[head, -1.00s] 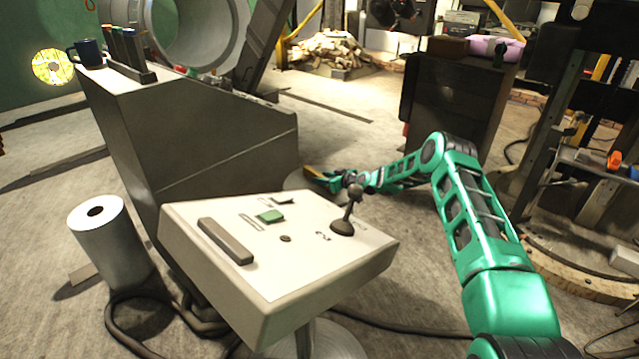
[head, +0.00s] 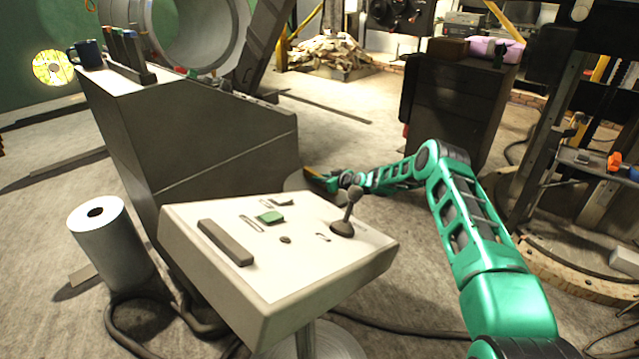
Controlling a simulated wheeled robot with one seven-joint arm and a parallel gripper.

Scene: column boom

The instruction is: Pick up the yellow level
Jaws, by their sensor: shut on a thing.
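The yellow level (head: 313,172) shows as a small yellow sliver beside the dark grey console's right edge, beyond the joystick panel. My gripper (head: 327,182) is at the end of my green arm, low behind the panel, and is shut on the level. The fingers are small and dark, and part of the level is hidden by the gripper or the console. I cannot tell how far it is off the surface beneath it.
The control panel (head: 270,270) with its joystick (head: 347,212) stands in front of the gripper. The grey console (head: 215,135) is close on the left. A dark cabinet (head: 455,110) stands behind the arm. Open floor (head: 345,125) lies beyond the gripper.

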